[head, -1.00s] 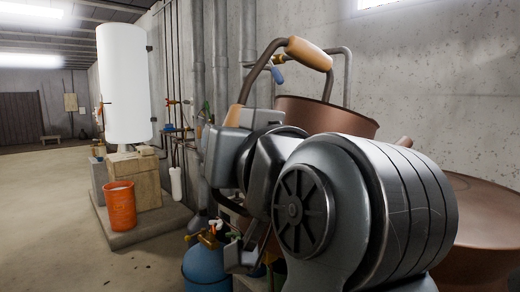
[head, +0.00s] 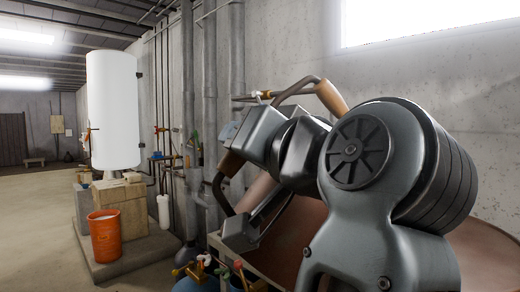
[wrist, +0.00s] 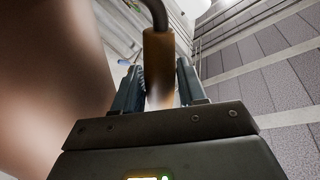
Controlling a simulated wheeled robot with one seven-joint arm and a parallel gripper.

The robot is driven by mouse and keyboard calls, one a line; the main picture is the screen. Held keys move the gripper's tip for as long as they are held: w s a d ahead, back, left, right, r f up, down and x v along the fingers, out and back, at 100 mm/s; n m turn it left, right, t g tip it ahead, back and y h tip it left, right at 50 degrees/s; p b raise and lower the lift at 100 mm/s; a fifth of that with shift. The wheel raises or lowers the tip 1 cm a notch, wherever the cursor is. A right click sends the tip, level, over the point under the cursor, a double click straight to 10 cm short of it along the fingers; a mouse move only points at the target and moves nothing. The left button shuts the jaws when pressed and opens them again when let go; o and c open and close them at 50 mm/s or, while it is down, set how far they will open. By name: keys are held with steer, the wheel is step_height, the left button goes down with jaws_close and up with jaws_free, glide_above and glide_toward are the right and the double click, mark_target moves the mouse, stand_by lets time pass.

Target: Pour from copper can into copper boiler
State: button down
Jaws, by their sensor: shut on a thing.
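The copper can (wrist: 45,75) fills the left of the wrist view. Its wooden grip (wrist: 158,50) stands between the two fingers of my gripper (wrist: 160,88), which is shut on it. In the head view the grip (head: 230,163) shows at the left of my wrist, and a second wooden grip (head: 331,97) shows on the can's top handle. The can is tilted, with most of its body hidden behind my arm. The wide copper boiler (head: 490,255) lies at the right, behind my arm. The can's mouth and any liquid are hidden.
A concrete wall with vertical pipes (head: 210,90) runs close behind. At the left a white tank (head: 113,110) stands above wooden blocks (head: 122,205), with an orange bucket (head: 105,237) in front. Valves (head: 205,262) show at the lower middle. The floor at far left is clear.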

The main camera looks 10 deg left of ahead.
mark_target(307, 84)
steer(key=w+d+r+m+p, duration=0.2)
steer(key=d+r, duration=0.1)
steer(key=w+d+r+p, duration=0.1)
steer(key=r, duration=0.1)
steer(key=shift+w+d+r+m, duration=0.1)
steer(key=shift+d+m, duration=0.05)
steer(key=shift+m, duration=1.15)
steer(key=w+d+r+p, duration=0.1)
steer(key=d+r+p, duration=0.1)
steer(key=p, duration=0.1)
steer(key=w+d+r+p, duration=0.1)
steer(key=r, duration=0.1)
steer(key=shift+w+d, duration=0.35)
steer(key=shift+f, duration=0.15)
steer(key=shift+a+f, duration=0.15)
steer(key=shift+f, duration=0.05)
steer(key=shift+s+a+f+b, duration=0.45)
steer(key=shift+a+f+b, duration=0.3)
steer(key=shift+a+f, duration=0.05)
steer(key=shift+s+a+f+b, duration=0.45)
steer(key=shift+a+f+b, duration=0.3)
steer(key=shift+f, duration=0.05)
steer(key=shift+s+a+f+b, duration=0.45)
steer(key=shift+a+f+b, duration=0.3)
steer(key=shift+a+f, duration=0.05)
stand_by(0.4)
steer(key=shift+w+d+r+m+p, duration=0.4)
steer(key=shift+d+r+p, duration=0.15)
steer(key=shift+r+p, duration=0.15)
stand_by(1.5)
